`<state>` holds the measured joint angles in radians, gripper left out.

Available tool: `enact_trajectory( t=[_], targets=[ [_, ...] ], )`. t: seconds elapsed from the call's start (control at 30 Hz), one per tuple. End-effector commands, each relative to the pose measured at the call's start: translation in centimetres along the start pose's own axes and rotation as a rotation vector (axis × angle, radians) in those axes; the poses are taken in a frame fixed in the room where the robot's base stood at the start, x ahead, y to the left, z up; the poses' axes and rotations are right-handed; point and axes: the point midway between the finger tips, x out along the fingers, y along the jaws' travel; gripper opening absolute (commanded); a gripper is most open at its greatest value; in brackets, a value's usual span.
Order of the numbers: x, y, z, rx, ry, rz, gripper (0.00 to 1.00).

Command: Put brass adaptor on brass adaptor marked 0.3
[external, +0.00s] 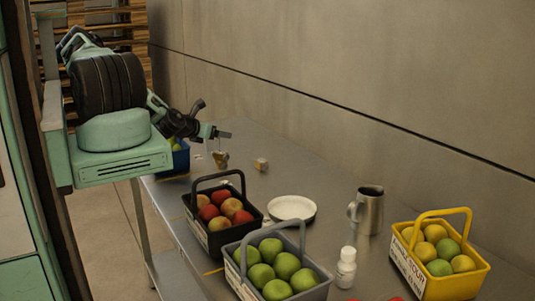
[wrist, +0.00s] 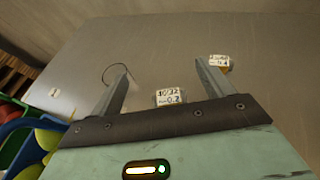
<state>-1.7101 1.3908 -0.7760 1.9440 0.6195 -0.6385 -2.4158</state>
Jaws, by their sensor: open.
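My gripper (external: 222,134) is open and empty, above the far end of the metal table. Two small brass-coloured pieces with pale labels are below or beyond it: one brass adaptor (external: 220,159) almost under the fingers, the other (external: 260,164) to its right. In the wrist view, one label (wrist: 170,97) shows between the bases of my open fingers (wrist: 161,68) and seems to read 0.2; my gripper's edge hides part of that piece. The other labelled piece (wrist: 221,63) is just beyond the right fingertip; its marking is too small to read surely.
A thin dark wire loop (wrist: 113,72) shows by the left finger. Fruit baskets stand nearby: blue (external: 180,160), black (external: 188,222), grey (external: 235,275) and yellow (external: 470,285). A white plate (external: 292,208), metal jug (external: 368,212) and white bottle (external: 346,268) are nearer. A wall bounds the table.

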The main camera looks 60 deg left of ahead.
Motion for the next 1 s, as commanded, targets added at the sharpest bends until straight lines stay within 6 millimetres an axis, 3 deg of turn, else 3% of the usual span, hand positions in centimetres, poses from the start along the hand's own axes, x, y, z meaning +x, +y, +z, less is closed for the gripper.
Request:
enact_trajectory(
  t=[0.17,0.27,0.37,0.5,0.63,0.8,1.0],
  targets=[
    [0.0,-0.7,-0.2,0.046,0.024,-0.02,0.8],
    [-0.4,-2.8,-0.8,0.215,0.107,-0.09,0.8],
    [-1.8,-5.4,-1.9,0.512,0.24,-0.211,0.8],
    [-5.6,-7.6,-2.7,0.993,0.432,-0.42,0.8],
    [-10.1,-7.9,-1.5,1.388,0.571,-0.614,0.8],
    [-16.8,-8.2,2.2,1.81,0.687,-0.872,0.8],
    [-25.2,-10.3,7.1,2.162,0.681,-1.187,0.8]
  ],
)
